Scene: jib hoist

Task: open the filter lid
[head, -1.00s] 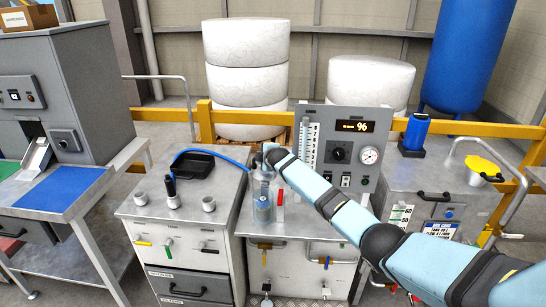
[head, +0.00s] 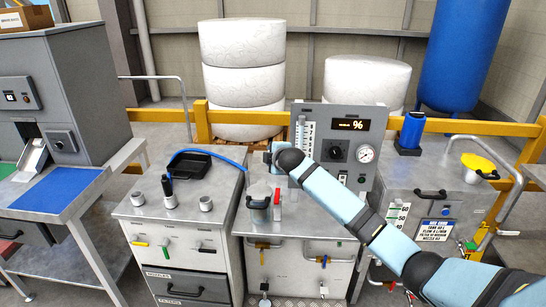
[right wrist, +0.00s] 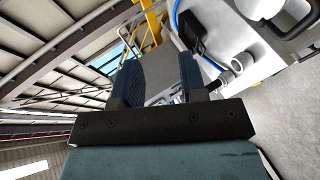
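The filter (head: 259,190) is a short grey cylinder on the middle bench, with a dark bar handle (head: 258,204) at its front. Its lid appears to be down, but the seam is too small to make out. In the right wrist view a black handle (right wrist: 291,24) shows large at the top right beside a pale round body. My right gripper (head: 269,153) is above and behind the filter, apart from it. Its two dark fingers (right wrist: 162,75) appear spread with nothing held between them. My left gripper is not in view.
A control panel (head: 343,150) with a gauge stands right behind the filter, close to my right arm. A red lever (head: 277,196) is beside the filter. The left bench (head: 150,208) holds a black tray (head: 190,165), blue hose and metal cups. A yellow rail (head: 440,126) runs behind.

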